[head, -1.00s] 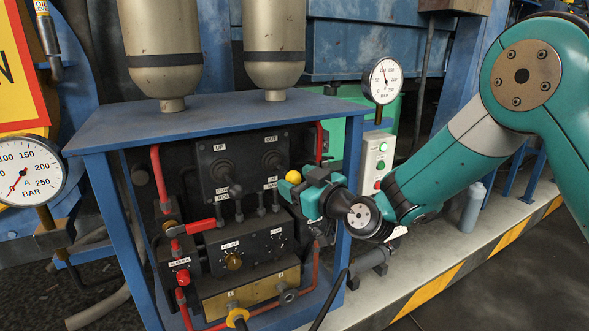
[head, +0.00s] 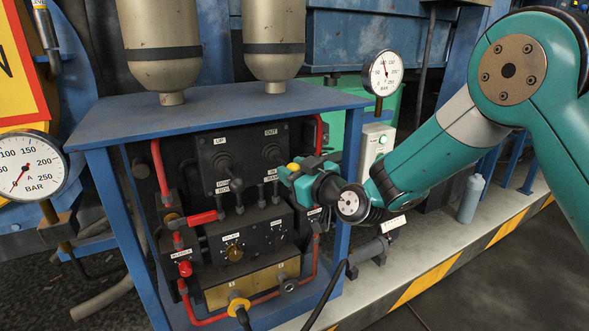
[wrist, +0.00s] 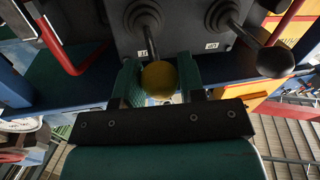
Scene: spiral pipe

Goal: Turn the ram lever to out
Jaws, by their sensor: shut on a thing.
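The ram lever is the right of two levers on the dark valve panel (head: 244,156); its black boot (head: 272,153) sits between an OUT label above and an IN label below. Its yellow knob (head: 293,167) is low and to the right of the boot, nearer the IN side. My gripper (head: 296,172) comes from the right and is shut on this knob. In the wrist view the yellow knob (wrist: 160,80) sits between my two green fingers, its dark rod running up to the boot (wrist: 145,18). The fingers hide part of the knob.
The other lever, with a black knob (head: 236,185), stands just left. A red handle (head: 203,218) and a lower control box (head: 243,243) lie below. The blue frame's right post (head: 343,240) is close under my wrist. A grey-green button box (head: 376,145) stands behind.

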